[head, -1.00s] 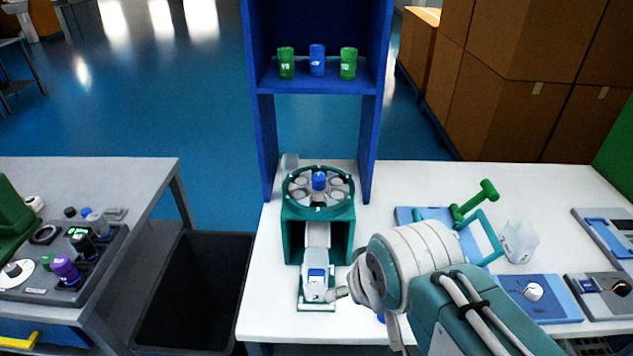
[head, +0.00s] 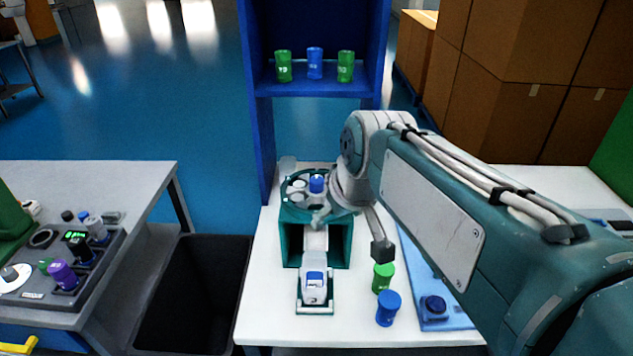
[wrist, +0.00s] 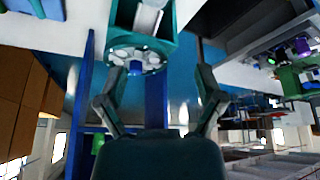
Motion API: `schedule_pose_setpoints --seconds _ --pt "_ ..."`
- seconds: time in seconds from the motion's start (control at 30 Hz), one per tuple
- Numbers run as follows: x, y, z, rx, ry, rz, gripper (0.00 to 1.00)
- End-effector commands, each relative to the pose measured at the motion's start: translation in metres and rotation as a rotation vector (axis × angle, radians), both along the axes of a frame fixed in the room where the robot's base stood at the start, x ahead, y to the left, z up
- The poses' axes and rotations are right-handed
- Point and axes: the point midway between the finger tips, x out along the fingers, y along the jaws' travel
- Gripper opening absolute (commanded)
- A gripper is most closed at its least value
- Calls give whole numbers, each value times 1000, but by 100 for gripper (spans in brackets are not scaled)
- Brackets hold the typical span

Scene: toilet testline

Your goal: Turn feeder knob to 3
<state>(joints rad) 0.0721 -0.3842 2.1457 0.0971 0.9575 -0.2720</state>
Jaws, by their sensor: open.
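The feeder (head: 287,240) is a teal box on the white table, with a round disc of pale cups on top. A blue knob (head: 316,184) stands upright at the disc's centre. My gripper (head: 351,232) is open and empty, just right of and near the disc, with one finger overlapping the disc's right side. The wrist view is upside down; it shows both fingers of my gripper (wrist: 160,74) spread apart, with the disc and blue knob (wrist: 137,68) closer to the left finger. I cannot tell whether that finger touches the disc. Any number marking is unreadable.
A blue shelf (head: 256,150) with several cups rises behind the feeder. A green cup (head: 383,277) and a blue cup (head: 387,308) stand on the table (head: 262,315) right of it. A black bin (head: 195,300) is at left.

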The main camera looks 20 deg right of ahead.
Motion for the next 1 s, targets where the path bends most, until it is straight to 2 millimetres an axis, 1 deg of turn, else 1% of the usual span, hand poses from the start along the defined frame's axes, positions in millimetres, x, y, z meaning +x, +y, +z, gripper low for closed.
schedule_pose_setpoints --seconds 0.03,0.13,0.27,0.4,0.53,0.6,0.7,0.87,1.0 --pt "20 -3 2 0 11 19 87" --pt "54 -10 7 -1 22 67 87" --pt "99 -20 7 -1 34 130 87" --pt "146 -34 -1 1 43 198 87" --pt "185 -47 -13 4 46 258 87" --pt "200 -53 -19 5 47 282 87" --pt "213 -58 -23 5 43 306 87" --pt "218 -59 -29 5 43 316 87" --pt "224 -55 -48 6 46 316 87"
